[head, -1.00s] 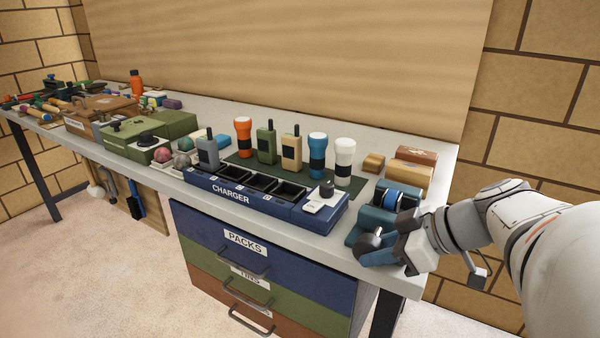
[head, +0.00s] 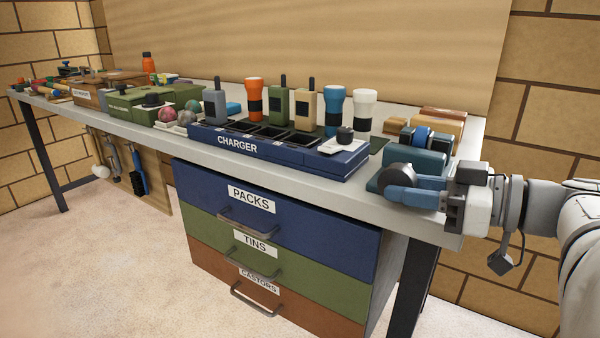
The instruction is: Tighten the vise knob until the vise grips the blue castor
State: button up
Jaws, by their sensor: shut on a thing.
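The teal vise (head: 428,161) stands at the right front end of the bench. The blue castor (head: 422,133) sits upright between its dark jaws; from this angle I cannot tell whether both jaws touch it. The round dark grey vise knob (head: 396,174) faces the front of the bench. My gripper (head: 398,187) reaches in from the right, its blue fingers shut on the knob, one above the other. The fingers hide part of the knob and the vise's lower front.
The blue charger (head: 290,152) is just left of the vise, with radios and flashlights behind it. Wooden blocks (head: 440,122) lie behind the vise. The drawer unit (head: 270,215) stands under the bench. The floor in front is clear.

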jog(key=shift+f, duration=0.2)
dwell(0.4)
jog(key=o, duration=1)
jog(key=shift+y, duration=0.3)
jog(key=shift+r, duration=0.1)
jog(key=shift+p+v, duration=0.65)
jog(key=shift+v, duration=3.25)
